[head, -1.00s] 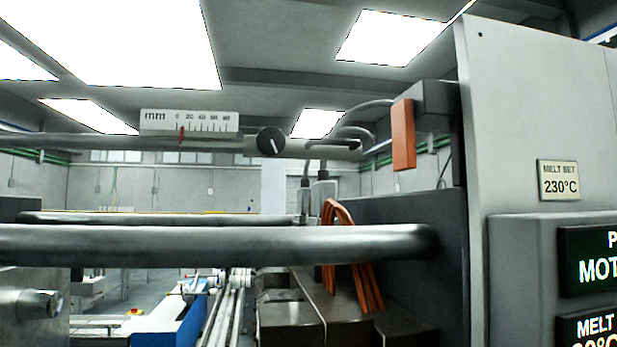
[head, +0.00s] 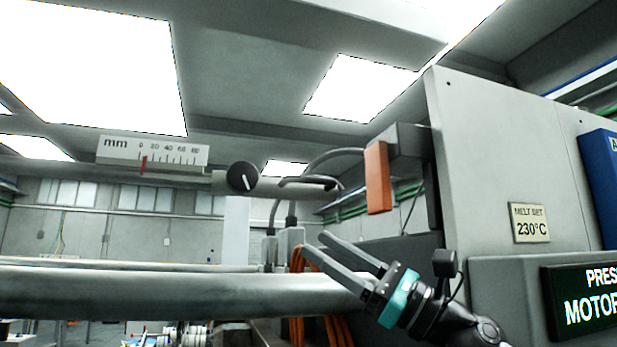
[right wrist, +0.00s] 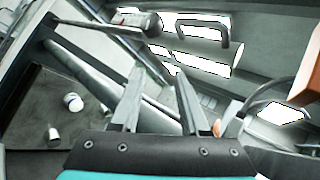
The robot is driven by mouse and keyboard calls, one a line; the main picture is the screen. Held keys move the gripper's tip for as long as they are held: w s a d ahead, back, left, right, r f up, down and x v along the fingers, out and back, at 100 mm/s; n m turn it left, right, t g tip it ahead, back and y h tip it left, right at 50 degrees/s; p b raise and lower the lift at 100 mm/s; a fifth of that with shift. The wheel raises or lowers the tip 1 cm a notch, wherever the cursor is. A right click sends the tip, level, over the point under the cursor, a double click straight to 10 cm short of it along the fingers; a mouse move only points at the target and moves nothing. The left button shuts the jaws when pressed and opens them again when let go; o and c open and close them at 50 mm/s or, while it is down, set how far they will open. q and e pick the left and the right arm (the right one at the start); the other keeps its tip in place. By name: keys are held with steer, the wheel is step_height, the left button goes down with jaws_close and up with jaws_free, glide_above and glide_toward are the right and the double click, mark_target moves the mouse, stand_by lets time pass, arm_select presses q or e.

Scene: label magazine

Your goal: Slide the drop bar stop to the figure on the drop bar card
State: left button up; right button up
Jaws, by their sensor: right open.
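A grey bar (head: 75,172) runs across the upper left, with a white mm scale (head: 150,152) above it, marked 0 to 80. A red pointer (head: 144,163) stands just right of the 0. On the bar's thicker grey sleeve (head: 216,184) sits a round black knob (head: 242,177) with a white line, and a dark handle (head: 308,182) lies to its right. My right gripper (head: 314,243) is open and empty, below the handle and apart from it. Its fingers (right wrist: 158,78) also show in the right wrist view. No card reading drop bar is visible. My left gripper is out of view.
An orange block (head: 377,178) hangs from a bracket right of the handle. A thick grey rail (head: 180,293) crosses in front, below the bar. A tall grey panel (head: 480,150) with a "MELT SET 230°C" plate (head: 529,223) stands at the right. Orange cables hang behind the rail.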

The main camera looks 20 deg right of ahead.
steer(key=s+d+r+n+g+h, duration=0.2)
steer(key=s+d+r+n, duration=0.15)
steer(key=r+n, duration=0.4)
steer(key=n+t+h, duration=0.1)
steer(key=n+h, duration=0.3)
glide_toward(313, 180)
steer(key=p+x, duration=0.4)
steer(key=x, duration=0.6)
steer(key=shift+w+a, duration=0.2)
steer(key=shift+a, duration=0.15)
jaws_close()
steer(key=shift+d, duration=0.1)
stand_by(0.4)
